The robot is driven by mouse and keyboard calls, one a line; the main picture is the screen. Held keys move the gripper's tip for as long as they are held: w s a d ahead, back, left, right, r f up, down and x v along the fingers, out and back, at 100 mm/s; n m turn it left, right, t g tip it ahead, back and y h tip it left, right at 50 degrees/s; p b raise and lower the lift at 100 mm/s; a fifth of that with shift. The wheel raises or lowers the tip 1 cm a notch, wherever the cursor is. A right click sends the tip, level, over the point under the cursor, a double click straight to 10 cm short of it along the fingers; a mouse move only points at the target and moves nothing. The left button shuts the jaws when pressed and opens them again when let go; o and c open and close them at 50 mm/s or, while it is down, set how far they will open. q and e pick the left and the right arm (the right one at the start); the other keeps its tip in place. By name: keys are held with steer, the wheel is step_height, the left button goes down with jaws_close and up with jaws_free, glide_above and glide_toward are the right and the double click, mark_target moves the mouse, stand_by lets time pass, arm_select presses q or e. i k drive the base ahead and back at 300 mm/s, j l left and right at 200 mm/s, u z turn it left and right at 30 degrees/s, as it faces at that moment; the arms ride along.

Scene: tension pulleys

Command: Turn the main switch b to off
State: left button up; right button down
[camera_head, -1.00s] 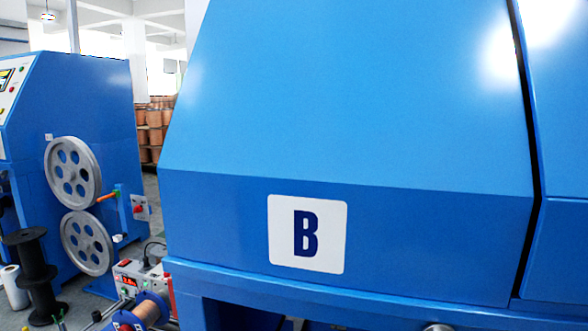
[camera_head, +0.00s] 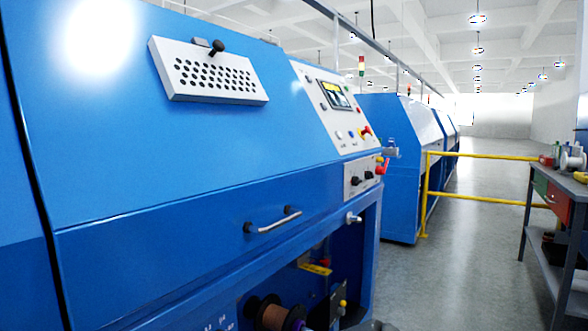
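The blue machine (camera_head: 180,180) fills the left and middle of the head view. Its sloped control panel (camera_head: 325,97) is at its right end, with a small screen (camera_head: 337,95) and several buttons. No B label is in view now. Neither gripper is in view.
A handle (camera_head: 272,222) and a perforated white box (camera_head: 208,72) stick out from the machine. A yellow railing (camera_head: 480,155) stands to the right of it. A workbench (camera_head: 560,200) is at the far right. The grey floor (camera_head: 455,270) between is clear.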

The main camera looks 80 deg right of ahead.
mark_target(380, 170)
steer(key=z, duration=3.15)
steer(key=i+l, duration=0.95)
steer(key=l, duration=0.15)
steer(key=i+l, duration=0.45)
steer(key=i+l+u, duration=0.1)
steer(key=i+l, duration=0.4)
steer(key=l, duration=0.2)
